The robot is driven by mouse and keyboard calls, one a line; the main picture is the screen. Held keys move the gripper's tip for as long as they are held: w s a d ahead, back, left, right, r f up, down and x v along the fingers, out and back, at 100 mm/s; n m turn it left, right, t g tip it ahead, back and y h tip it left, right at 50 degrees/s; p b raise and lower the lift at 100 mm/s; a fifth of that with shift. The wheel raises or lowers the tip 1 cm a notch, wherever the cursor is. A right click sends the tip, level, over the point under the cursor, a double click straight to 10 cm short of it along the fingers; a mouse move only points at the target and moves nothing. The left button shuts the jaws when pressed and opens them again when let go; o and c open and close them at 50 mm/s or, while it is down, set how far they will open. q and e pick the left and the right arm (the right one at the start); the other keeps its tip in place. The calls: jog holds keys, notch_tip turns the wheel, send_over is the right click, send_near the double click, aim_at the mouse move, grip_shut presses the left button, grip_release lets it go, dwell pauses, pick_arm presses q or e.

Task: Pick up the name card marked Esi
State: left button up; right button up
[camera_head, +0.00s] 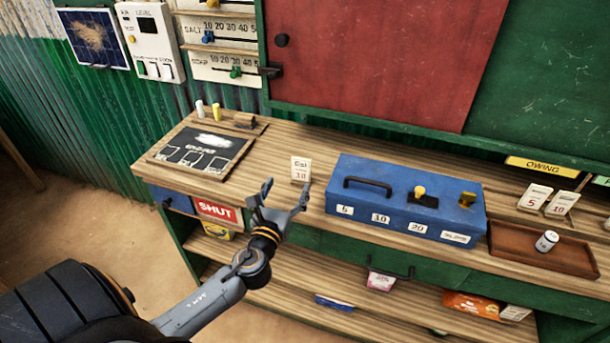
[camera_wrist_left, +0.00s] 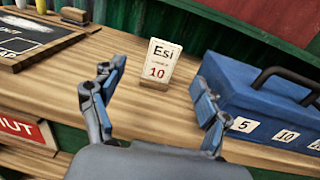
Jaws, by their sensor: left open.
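The name card marked Esi (camera_head: 300,169) stands upright on the wooden counter, left of the blue box. In the left wrist view the card (camera_wrist_left: 159,63) shows "Esi" in black and "10" in red, in a small wooden base. My left gripper (camera_head: 285,192) is open and empty in front of the card, near the counter's front edge. In the left wrist view its two fingers (camera_wrist_left: 158,96) stand apart, with the card beyond and between them, not touched. My right gripper is not in view.
The blue box (camera_head: 400,197) with a handle is close on the card's right. A chalkboard (camera_head: 203,150) lies to the left. A brown tray (camera_head: 540,252) and two cards (camera_head: 535,196) marked 5 and 10 are farther right. Bare counter surrounds the card's left side.

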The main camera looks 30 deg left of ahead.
aim_at(301, 166)
pick_arm(q)
jog(key=x, duration=0.3)
jog(key=shift+w+f, duration=0.1)
jog(key=shift+w, duration=0.15)
jog(key=shift+d+f+p+x, duration=0.1)
jog(key=shift+x, duration=0.8)
jog(key=shift+d+f+p+x, duration=0.1)
jog(key=shift+d+x, duration=0.05)
jog(key=shift+x, duration=0.8)
jog(key=shift+d+f+p+x, duration=0.1)
jog(key=shift+f+x, duration=0.05)
jog(key=shift+x, duration=0.75)
jog(key=shift+c, duration=0.5)
jog(key=c, duration=1.1)
jog(key=shift+c, duration=0.3)
jog(key=shift+r, duration=0.15)
